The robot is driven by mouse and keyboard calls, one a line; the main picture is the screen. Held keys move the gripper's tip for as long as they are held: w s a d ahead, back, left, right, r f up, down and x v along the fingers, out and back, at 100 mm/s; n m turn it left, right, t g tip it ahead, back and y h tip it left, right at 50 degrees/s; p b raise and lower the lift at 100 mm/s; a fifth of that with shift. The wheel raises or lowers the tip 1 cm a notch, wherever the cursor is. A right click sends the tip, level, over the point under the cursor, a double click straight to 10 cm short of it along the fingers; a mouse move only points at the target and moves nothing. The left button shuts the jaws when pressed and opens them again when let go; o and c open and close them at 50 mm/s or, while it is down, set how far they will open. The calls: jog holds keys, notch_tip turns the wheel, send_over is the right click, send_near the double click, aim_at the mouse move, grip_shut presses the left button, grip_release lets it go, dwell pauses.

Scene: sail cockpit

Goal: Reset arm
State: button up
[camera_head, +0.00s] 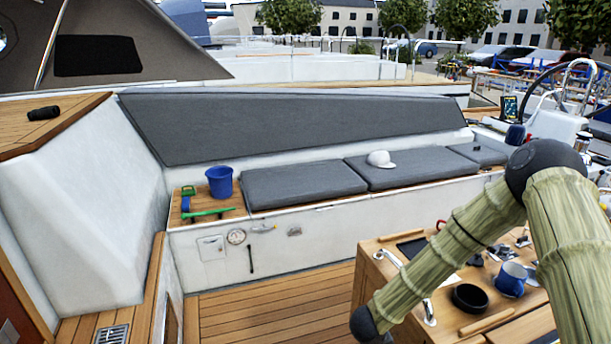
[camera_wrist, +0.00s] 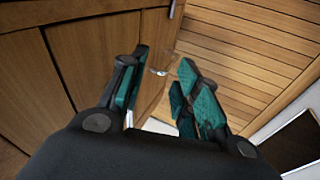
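My gripper (camera_wrist: 163,64) shows in the wrist view with its two dark and teal fingers spread apart. Nothing is held between them. It points down past a wooden cabinet side (camera_wrist: 88,58) toward a slatted wooden floor (camera_wrist: 235,55). A small metal fitting (camera_wrist: 158,72) on the wood shows behind the gap between the fingers. In the head view my arm bends at the right, in front of the cockpit table, and the gripper itself is out of that picture.
The cockpit table (camera_head: 385,272) carries a blue mug (camera_head: 511,280), a black bowl (camera_head: 470,298) and small items close to my arm. A blue bucket (camera_head: 220,182) and green tools stand at the bench end. A white cap (camera_head: 380,159) lies on the cushions. The floor (camera_head: 275,310) left of the table is clear.

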jog(key=s+f+m+g+y, duration=0.1)
jog(key=s+f, duration=0.2)
jog(key=s, duration=0.9)
jog(key=s+f+m+g+y, duration=0.1)
jog(key=s+f+y, duration=0.1)
jog(key=s, duration=0.9)
jog(key=s+f+m+g+y, duration=0.1)
jog(key=s+f, duration=0.2)
jog(key=s, duration=0.9)
notch_tip(320, 180, down, 7)
jog(key=b, duration=0.6)
jog(key=shift+d+r+b, duration=0.15)
jog(key=shift+d+b, duration=0.2)
